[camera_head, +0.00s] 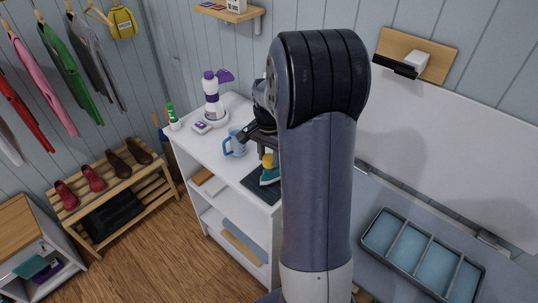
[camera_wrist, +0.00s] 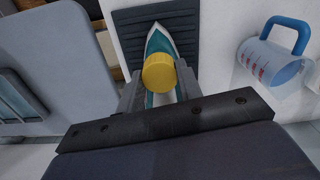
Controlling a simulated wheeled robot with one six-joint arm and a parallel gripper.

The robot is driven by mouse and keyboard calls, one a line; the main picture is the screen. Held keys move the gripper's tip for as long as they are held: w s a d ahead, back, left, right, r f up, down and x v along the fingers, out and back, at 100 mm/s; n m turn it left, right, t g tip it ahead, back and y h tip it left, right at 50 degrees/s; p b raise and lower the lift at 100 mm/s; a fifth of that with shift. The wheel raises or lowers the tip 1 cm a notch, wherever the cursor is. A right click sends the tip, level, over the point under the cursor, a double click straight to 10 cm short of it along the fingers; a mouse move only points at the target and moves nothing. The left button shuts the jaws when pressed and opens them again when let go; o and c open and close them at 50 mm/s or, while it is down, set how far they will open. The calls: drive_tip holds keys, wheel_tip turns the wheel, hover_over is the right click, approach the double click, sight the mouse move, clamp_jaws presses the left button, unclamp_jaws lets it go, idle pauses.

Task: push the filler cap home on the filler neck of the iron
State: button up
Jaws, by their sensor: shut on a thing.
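The iron (camera_wrist: 161,42), teal and white, lies on a dark ribbed mat (camera_wrist: 126,31) in the wrist view, its pointed tip toward the top. In the head view the iron (camera_head: 271,177) is on the white cabinet top, partly hidden by my arm. My gripper (camera_wrist: 158,84) is shut on the round yellow filler cap (camera_wrist: 158,70), a finger at each side. The cap is over the iron and covers its middle. The filler neck is hidden behind the cap, and I cannot tell whether they touch. The yellow cap also shows in the head view (camera_head: 268,160).
A clear measuring jug with a blue handle (camera_wrist: 268,65) stands right of the iron in the wrist view. In the head view, a white and purple bottle-like device (camera_head: 211,98) and a green-capped bottle (camera_head: 172,118) stand farther back on the cabinet top (camera_head: 204,147).

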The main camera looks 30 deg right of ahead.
drive_tip(key=shift+f+b, duration=0.4)
drive_tip(key=shift+f, duration=0.6)
idle(3.2)
drive_tip(key=o, duration=1)
wheel_tip(320, 180, up, 11)
drive_tip(key=shift+f+b, duration=0.1)
drive_tip(key=shift+b, duration=0.3)
wheel_tip(320, 180, down, 11)
drive_tip(key=shift+r+p, duration=0.2)
drive_tip(key=shift+p, duration=0.2)
